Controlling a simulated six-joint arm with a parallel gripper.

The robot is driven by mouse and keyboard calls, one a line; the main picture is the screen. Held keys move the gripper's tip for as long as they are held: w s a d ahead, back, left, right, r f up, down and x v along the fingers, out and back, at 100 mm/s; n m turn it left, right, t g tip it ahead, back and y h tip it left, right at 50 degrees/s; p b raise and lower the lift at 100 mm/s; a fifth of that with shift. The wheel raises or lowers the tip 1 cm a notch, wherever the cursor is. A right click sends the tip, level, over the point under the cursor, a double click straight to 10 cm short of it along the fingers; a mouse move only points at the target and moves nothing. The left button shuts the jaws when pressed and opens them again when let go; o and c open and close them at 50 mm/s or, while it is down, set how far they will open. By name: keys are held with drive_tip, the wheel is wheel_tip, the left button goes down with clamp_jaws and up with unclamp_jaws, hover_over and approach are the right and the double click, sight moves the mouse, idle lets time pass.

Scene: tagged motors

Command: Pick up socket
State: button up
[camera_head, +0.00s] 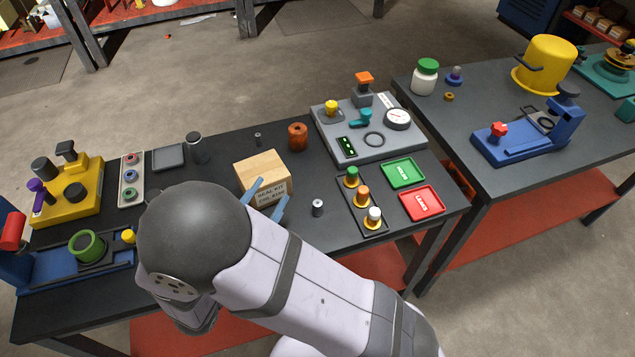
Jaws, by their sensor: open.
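A small silver cylinder with a dark hollow top, which looks like a socket (318,208), stands upright on the dark table, right of my gripper. A smaller dark-grey cylinder (258,139) stands behind the cardboard box; it is too small to tell if it is also a socket. My gripper (272,191) shows as two blue fingers, spread apart and empty, in front of the box. The fingers are apart from the silver socket. My arm hides the gripper's base and part of the table's front.
The cardboard box (262,172) stands behind the fingers. Right of the socket is a black tray (352,182) with three coloured knobs. A grey control panel (378,147), an orange-brown cylinder (298,136) and green (404,172) and red (422,204) trays are nearby.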

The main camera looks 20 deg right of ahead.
sight(316, 210)
drive_tip(key=s+d+g+h, duration=0.1)
drive_tip(key=s+d, duration=0.1)
drive_tip(key=s+d+f+g+p, duration=0.1)
drive_tip(key=s+d, duration=0.1)
drive_tip(key=d, duration=0.1)
drive_tip(key=s+d+f+m+g+h+p, duration=0.1)
drive_tip(key=s+d, duration=0.2)
drive_tip(key=shift+f+h, duration=0.1)
drive_tip(key=shift+h, duration=0.2)
drive_tip(key=n+p, duration=0.1)
drive_tip(key=w+a+f+n+y+p, duration=0.1)
drive_tip(key=f+n+p, duration=0.1)
drive_tip(key=shift+w+a+n+t, duration=0.25)
drive_tip(key=shift+a+n+t, duration=0.15)
drive_tip(key=shift+w+a+f+n+y+p, duration=0.2)
drive_tip(key=shift+f+n+y+p, duration=0.15)
drive_tip(key=shift+f+n, duration=0.15)
drive_tip(key=shift+w+a+f+n+y+p, duration=0.1)
drive_tip(key=shift+a+f+n+y+p, duration=0.05)
drive_tip(key=shift+f+n+y+p, duration=0.3)
drive_tip(key=shift+x, duration=1.05)
drive_tip(key=shift+d+r, duration=0.15)
drive_tip(key=p+x, duration=0.1)
drive_tip(key=x, duration=0.2)
drive_tip(key=shift+w+d+p, duration=0.1)
drive_tip(key=shift+d+p, duration=0.2)
drive_tip(key=shift+d, duration=0.05)
drive_tip(key=shift+w+d+f, duration=0.3)
drive_tip(key=shift+w+d, duration=0.1)
drive_tip(key=shift+w, duration=0.1)
